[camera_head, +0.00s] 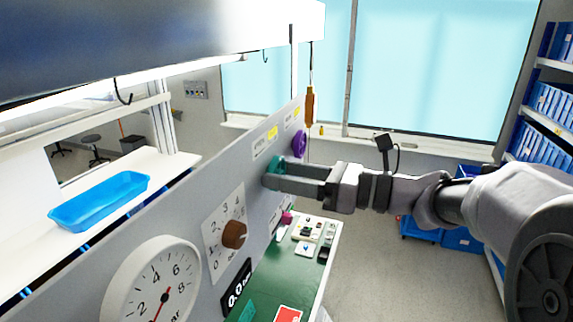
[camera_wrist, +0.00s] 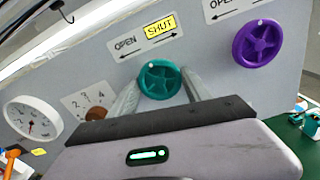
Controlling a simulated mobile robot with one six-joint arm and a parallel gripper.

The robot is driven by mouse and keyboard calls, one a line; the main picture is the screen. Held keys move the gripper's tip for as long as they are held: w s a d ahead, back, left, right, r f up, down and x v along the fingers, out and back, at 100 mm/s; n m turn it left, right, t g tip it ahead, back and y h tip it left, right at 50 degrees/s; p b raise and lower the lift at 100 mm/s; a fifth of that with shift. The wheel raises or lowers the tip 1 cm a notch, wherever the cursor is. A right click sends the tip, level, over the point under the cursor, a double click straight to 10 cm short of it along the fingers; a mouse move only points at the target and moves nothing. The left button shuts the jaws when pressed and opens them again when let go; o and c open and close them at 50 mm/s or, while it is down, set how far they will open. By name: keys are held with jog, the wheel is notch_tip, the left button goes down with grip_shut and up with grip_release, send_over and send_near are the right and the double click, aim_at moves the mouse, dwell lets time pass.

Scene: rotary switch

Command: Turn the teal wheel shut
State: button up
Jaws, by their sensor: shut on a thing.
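The teal wheel (camera_wrist: 160,80) is mounted on the grey upright panel, and it also shows in the head view (camera_head: 274,172), partly hidden by my gripper. A white dot sits near the top of its rim in the wrist view. Above it is a label (camera_wrist: 145,36) reading OPEN on the left and SHUT on yellow on the right, with an arrow line. My gripper (camera_head: 278,178) reaches the panel from the right. Its two fingers, also in the wrist view (camera_wrist: 160,90), are on either side of the teal wheel and shut on it.
A purple wheel (camera_wrist: 258,43) is to the right on the panel. A brown knob (camera_head: 234,234) and a round white gauge (camera_head: 152,287) are nearer. A green bench top (camera_head: 262,295) with small items lies below. An orange-handled tool (camera_head: 310,104) hangs beyond the panel.

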jog(key=shift+m, duration=0.3)
dwell(0.4)
jog(key=o, duration=1.4)
jog(key=shift+c, duration=0.2)
jog(key=shift+d, duration=0.1)
jog(key=b+v, duration=0.4)
jog(key=v, duration=1.3)
jog(key=shift+d+b, duration=0.15)
jog(key=shift+b, duration=0.2)
jog(key=shift+s, duration=0.1)
